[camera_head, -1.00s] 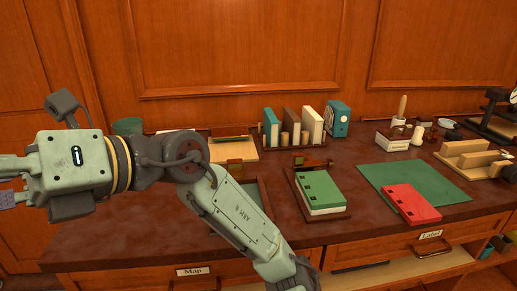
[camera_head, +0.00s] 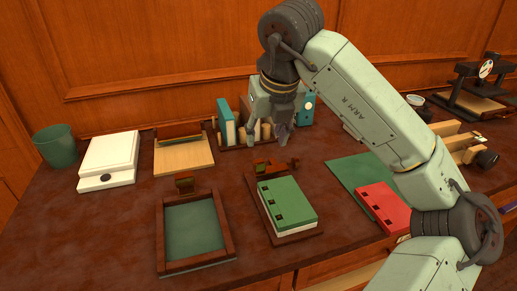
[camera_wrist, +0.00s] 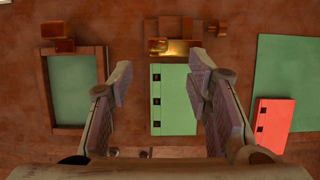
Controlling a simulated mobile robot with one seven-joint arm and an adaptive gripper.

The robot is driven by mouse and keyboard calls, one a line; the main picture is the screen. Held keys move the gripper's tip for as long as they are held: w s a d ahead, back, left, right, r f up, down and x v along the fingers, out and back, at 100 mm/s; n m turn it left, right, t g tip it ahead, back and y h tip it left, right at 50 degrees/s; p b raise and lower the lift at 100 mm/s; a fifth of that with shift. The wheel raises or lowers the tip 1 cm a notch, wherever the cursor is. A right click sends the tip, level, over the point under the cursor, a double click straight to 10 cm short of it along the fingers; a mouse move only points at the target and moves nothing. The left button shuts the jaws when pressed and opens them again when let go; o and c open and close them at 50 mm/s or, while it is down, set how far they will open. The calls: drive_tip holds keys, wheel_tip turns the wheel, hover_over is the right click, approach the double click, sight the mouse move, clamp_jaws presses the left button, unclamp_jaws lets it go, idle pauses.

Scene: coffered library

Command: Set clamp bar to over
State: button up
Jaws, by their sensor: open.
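A green book (camera_head: 287,203) with dark square holes along one edge lies on a wooden board (camera_head: 256,200). A reddish-brown bar with brass-coloured parts (camera_head: 272,165), which looks like the clamp bar, is at the board's far end. In the wrist view, this bar (camera_wrist: 178,48) lies just beyond the book (camera_wrist: 178,95). It appears beyond the book's edge rather than over its pages. My gripper (camera_head: 283,138) is above the table near the bar, pointing down. In the wrist view, its open fingers (camera_wrist: 160,82) frame the book from above with nothing between them.
A green-lined wooden tray (camera_head: 163,235) with a small block behind it stands left of the board. A red book (camera_head: 378,203) lies on a green mat (camera_head: 345,168) to the right. Upright books (camera_head: 228,122) stand behind; a white box (camera_head: 110,160) and green bin (camera_head: 56,146) are left.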

sight(260, 161)
drive_tip(key=p+x, duration=0.2)
drive_tip(key=x, duration=0.8)
drive_tip(key=shift+s+a+f, duration=0.1)
drive_tip(key=shift+a+f, duration=0.1)
drive_tip(key=shift+c, duration=0.5)
clamp_jaws()
